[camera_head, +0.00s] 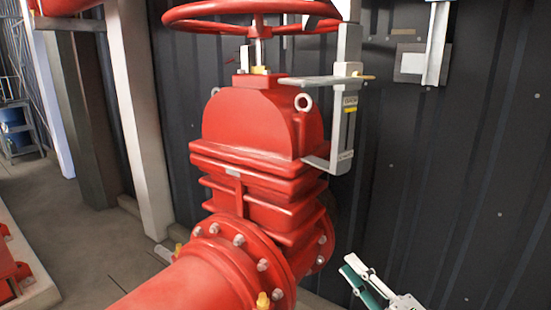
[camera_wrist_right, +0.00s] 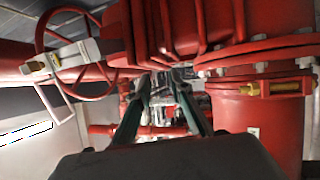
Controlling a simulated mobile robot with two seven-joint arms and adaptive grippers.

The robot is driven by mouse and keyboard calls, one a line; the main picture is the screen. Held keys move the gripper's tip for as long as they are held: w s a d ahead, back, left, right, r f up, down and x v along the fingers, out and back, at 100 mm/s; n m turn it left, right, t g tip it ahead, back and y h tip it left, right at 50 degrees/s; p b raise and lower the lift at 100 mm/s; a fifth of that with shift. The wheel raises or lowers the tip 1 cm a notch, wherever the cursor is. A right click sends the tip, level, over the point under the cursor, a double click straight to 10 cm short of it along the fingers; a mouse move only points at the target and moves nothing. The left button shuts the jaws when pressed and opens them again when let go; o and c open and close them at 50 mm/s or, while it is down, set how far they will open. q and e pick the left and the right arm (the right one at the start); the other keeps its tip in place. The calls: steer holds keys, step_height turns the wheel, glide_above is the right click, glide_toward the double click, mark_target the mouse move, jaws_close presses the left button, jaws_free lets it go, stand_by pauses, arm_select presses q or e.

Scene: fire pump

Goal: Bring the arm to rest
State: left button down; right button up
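My right gripper (camera_head: 352,270) shows at the bottom of the head view, right of the red valve's flange, with pale and green fingers. In the right wrist view its two dark green fingers (camera_wrist_right: 165,82) stand apart with nothing held between them. The gripper is apart from the valve in the head view. Most of the right arm is out of frame. My left gripper is not in view.
A large red valve (camera_head: 250,135) with a red handwheel (camera_head: 225,12) fills the middle. A grey bracket (camera_head: 345,110) sits on its right side. A dark ribbed wall (camera_head: 440,170) stands behind. Flanged red pipe (camera_head: 190,285) runs to the lower left.

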steer(key=s+d+f+m+g+h, duration=0.1)
steer(key=s+f+m+h, duration=0.2)
steer(key=f, duration=0.4)
steer(key=s+d+f+m+g+h, duration=0.1)
steer(key=s+f+m, duration=0.3)
steer(key=f+m, duration=0.3)
steer(key=s+d+f+m+g+h, duration=0.1)
steer(key=s+f+m+h, duration=0.15)
steer(key=f, duration=0.55)
steer(key=s+f+m+g+h, duration=0.1)
steer(key=s+f+m+g, duration=0.3)
steer(key=s+f+m, duration=0.3)
steer(key=s+f, duration=0.5)
steer(key=s, duration=0.1)
steer(key=shift+s+a+f, duration=0.2)
steer(key=shift+s+a, duration=0.1)
steer(key=shift+s, duration=0.05)
steer(key=shift+s, duration=0.1)
